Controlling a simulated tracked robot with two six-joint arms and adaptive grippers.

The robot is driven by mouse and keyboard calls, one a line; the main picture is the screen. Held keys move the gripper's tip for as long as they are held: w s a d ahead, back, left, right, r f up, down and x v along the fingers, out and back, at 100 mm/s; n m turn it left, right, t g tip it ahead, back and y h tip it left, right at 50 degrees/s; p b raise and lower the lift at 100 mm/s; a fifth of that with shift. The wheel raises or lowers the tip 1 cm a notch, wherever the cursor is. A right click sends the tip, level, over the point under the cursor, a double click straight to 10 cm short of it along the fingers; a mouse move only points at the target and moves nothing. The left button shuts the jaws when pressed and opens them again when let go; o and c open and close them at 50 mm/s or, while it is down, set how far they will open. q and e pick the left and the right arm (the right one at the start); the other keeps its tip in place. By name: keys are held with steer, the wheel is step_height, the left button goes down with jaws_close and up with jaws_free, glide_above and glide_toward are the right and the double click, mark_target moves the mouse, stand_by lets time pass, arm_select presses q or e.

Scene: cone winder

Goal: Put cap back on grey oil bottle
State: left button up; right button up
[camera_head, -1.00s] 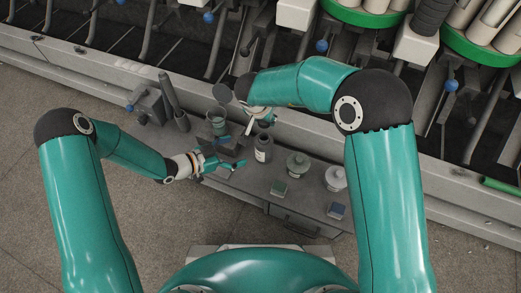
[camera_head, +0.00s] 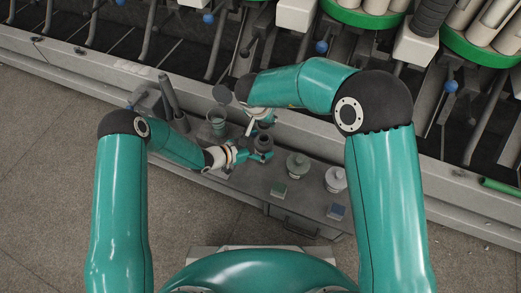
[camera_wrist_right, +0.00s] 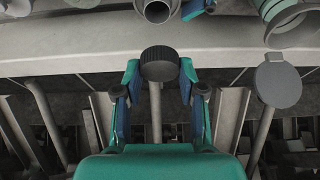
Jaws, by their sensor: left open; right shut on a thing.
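The grey oil bottle (camera_head: 263,143) stands upright on the grey bench, and its open mouth (camera_wrist_right: 157,10) shows at the top of the right wrist view. My left gripper (camera_head: 260,157) is open with its fingers at the bottle; I cannot tell whether they touch it. A left finger also shows beside the bottle in the right wrist view. My right gripper (camera_wrist_right: 159,72) is shut on the black ribbed cap (camera_wrist_right: 159,63), apart from the bottle. In the head view my right gripper (camera_head: 262,116) is just behind the bottle, partly hidden by its own arm, and the cap is not clearly seen.
A green-tinted container (camera_head: 217,124) with a round grey lid (camera_head: 222,94) stands left of the bottle. Two lidded pots (camera_head: 297,164) (camera_head: 335,179) and small green (camera_head: 279,191) and blue (camera_head: 336,211) blocks are on the right. The winder runs along the back.

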mark_target(264, 135)
arm_select(q)
steer(key=shift+w+d+f, duration=0.25)
steer(key=shift+w+d, duration=0.05)
steer(key=shift+d, duration=0.2)
jaws_close()
arm_select(e)
steer(key=shift+s+f, duration=0.15)
steer(key=shift+f, duration=2.3)
steer(key=shift+a, duration=0.1)
steer(key=shift+f, duration=0.85)
steer(key=shift+f, duration=0.6)
